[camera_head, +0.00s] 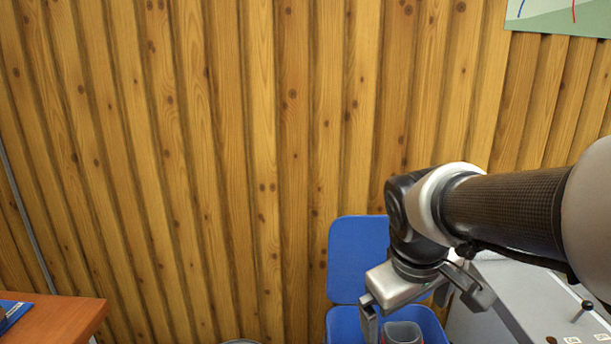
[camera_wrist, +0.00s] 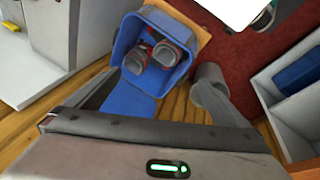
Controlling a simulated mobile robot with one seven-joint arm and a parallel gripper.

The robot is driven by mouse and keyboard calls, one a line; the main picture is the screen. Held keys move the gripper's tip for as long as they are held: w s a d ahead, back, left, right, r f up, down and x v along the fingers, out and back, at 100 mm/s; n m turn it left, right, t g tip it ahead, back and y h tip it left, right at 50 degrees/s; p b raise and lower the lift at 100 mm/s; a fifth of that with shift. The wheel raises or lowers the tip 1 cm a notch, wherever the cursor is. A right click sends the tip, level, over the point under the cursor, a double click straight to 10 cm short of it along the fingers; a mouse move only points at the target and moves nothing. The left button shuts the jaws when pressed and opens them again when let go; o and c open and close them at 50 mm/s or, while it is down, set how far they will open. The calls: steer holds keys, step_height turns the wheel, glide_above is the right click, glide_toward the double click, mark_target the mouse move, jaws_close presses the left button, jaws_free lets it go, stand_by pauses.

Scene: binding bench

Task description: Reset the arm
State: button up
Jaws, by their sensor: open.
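My gripper (camera_head: 415,308) hangs from the arm at the lower right of the head view, above a blue bin (camera_head: 343,325). In the wrist view my gripper (camera_wrist: 158,80) shows its two fingers spread wide apart, with nothing between them. The blue bin (camera_wrist: 121,42) stands beyond the fingers with its blue lid (camera_wrist: 128,101) swung open. The lid (camera_head: 355,260) also shows upright against the wall in the head view. Grey items with some red parts (camera_wrist: 172,55) lie in the bin, and one grey item (camera_head: 402,333) shows under my gripper.
A grey cabinet (camera_head: 500,310) stands close to the right of the arm. A wooden table corner (camera_head: 60,318) with a blue item is at the lower left. A wooden plank wall (camera_head: 230,150) fills the back. A pale shelf unit (camera_wrist: 290,110) holds a dark blue object in the wrist view.

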steer(key=s+a+r+m+t+y, duration=0.2)
steer(key=s+r+m, duration=0.15)
steer(key=s, duration=0.45)
step_height(320, 180, up, 23)
steer(key=p, duration=2.3)
steer(key=shift+s+a+f+m, duration=0.2)
steer(key=shift+s+m, duration=0.1)
steer(key=shift+m, duration=0.15)
